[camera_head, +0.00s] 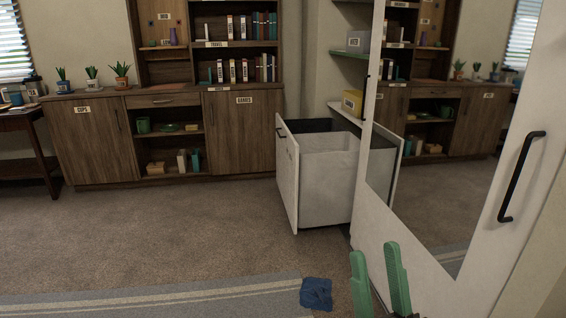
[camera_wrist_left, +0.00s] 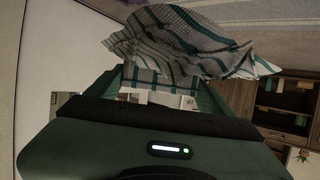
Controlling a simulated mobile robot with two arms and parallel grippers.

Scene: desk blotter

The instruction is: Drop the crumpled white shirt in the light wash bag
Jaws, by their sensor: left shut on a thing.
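The left wrist view shows my left gripper (camera_wrist_left: 152,84) shut on a crumpled cloth (camera_wrist_left: 185,42), pale grey-white with dark checks and green stripes. No plain white shirt shows. In the head view a pull-out hamper stands open, with a pale bag (camera_head: 328,190) at the front and a dark bag (camera_head: 312,126) behind it. I cannot read a label on the pale bag. My right gripper (camera_head: 378,254) is at the bottom, its green fingers apart and empty, nearer to me than the hamper. My left gripper is outside the head view.
A blue cloth (camera_head: 316,293) lies on the carpet by the striped rug (camera_head: 150,300). A white mirrored door (camera_head: 520,160) with a black handle stands at the right. Wooden cabinets (camera_head: 92,140) line the back wall. The carpet before the cabinets is clear.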

